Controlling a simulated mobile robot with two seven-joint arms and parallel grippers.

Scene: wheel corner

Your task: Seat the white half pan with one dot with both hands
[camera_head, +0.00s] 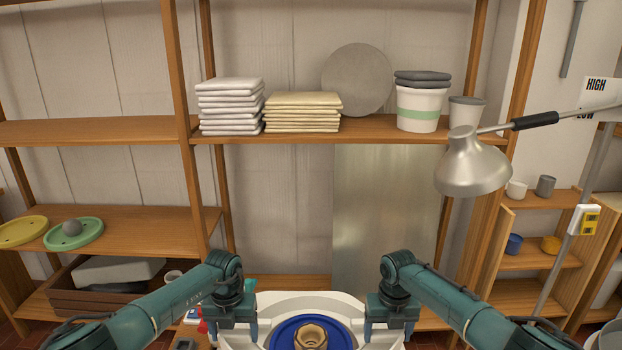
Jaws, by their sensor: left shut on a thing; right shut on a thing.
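The white half pan (312,297) shows at the bottom centre as a curved white wall behind and beside the blue disc (284,333). No dot shows on it, and its lower part is cut off by the frame edge. My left gripper (231,338) points down at the pan's left side and is shut on it. My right gripper (391,336) points down at its right side and is shut on it. The blue disc carries a tan, ring-shaped piece (312,336) in the middle. I cannot tell whether the pan touches what lies under it.
A metal lamp (473,165) hangs at the right, above my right arm. Wooden shelving behind holds white slabs (230,106), cream slabs (303,112), a grey disc (358,80) and a green-banded bucket (419,108). Yellow (22,231) and green (74,233) discs lie on the left shelf.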

